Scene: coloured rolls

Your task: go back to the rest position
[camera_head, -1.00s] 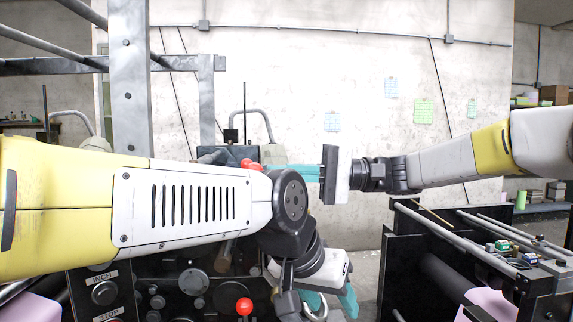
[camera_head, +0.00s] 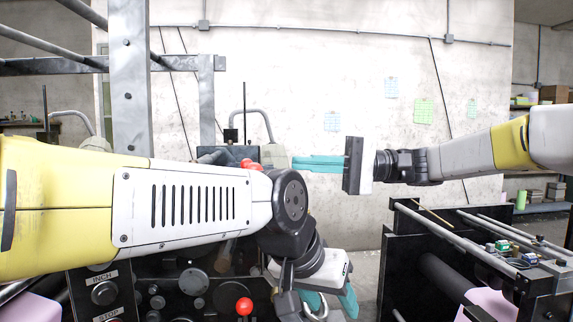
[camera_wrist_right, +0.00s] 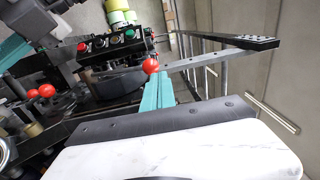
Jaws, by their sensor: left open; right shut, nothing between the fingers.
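My left arm reaches in from the left across the head view, and its gripper (camera_head: 333,306) hangs at the lower middle. Its two teal fingers are spread apart and point down, with nothing seen between them. My right arm comes in from the right, and its gripper (camera_head: 295,163) points left in front of the pale wall. Its teal fingers are together and empty. They also show closed in the right wrist view (camera_wrist_right: 162,80), close to a red ball knob (camera_wrist_right: 151,65) there; I cannot tell whether they touch it.
A dark machine with a button panel (camera_head: 104,293) and a red knob (camera_head: 244,306) stands below my left arm. A black frame with metal bars and a dark roller (camera_head: 447,277) stands at the lower right. A steel post (camera_head: 130,80) rises at the left.

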